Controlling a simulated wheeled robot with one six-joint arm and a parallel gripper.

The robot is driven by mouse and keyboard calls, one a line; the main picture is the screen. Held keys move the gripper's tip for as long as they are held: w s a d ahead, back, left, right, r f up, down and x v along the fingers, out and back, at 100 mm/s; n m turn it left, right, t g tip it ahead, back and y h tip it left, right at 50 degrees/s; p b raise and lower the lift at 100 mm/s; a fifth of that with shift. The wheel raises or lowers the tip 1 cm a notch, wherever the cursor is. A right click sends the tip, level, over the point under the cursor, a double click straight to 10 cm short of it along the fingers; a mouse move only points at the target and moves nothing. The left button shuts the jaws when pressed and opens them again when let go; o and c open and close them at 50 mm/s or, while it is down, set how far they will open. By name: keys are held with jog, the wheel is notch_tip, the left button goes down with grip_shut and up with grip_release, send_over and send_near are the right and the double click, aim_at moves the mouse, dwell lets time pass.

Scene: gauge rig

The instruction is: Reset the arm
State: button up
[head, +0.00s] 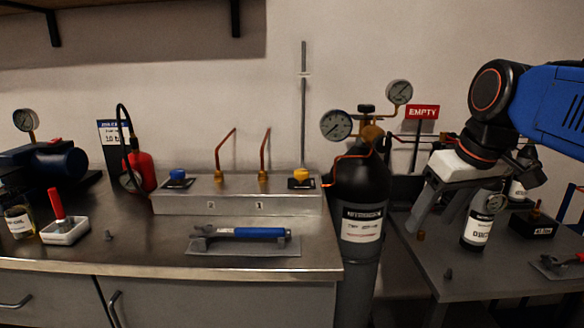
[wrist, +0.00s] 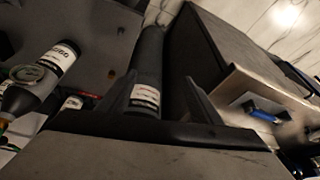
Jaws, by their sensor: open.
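My gripper (head: 455,212) is at the right of the head view, pointing down above the right-hand bench. Its jaws are apart with nothing held between them. In the wrist view the two fingers (wrist: 162,100) stand apart at the bottom. The dark gas cylinder (head: 360,200) stands in the gap between the benches, left of my gripper. It also shows in the wrist view (wrist: 147,70), beyond the fingers and apart from them. A small black cylinder with a white label and gauge (head: 478,228) stands on the right bench, partly behind my gripper.
A red EMPTY sign (head: 422,112) and gauges stand behind.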

jog(key=s+d+f+m, duration=0.1)
jog(key=s+f, duration=0.4)
jog(key=f, duration=0.5)
jog(key=s+f+m+h, duration=0.1)
jog(key=s+f+m, duration=0.1)
jog(key=s+f, duration=0.4)
notch_tip(320, 180, down, 4)
jog(key=shift+s+d+t, duration=0.25)
jog(key=shift+d+t, duration=0.1)
jog(key=shift+t, duration=0.05)
dwell(0.6)
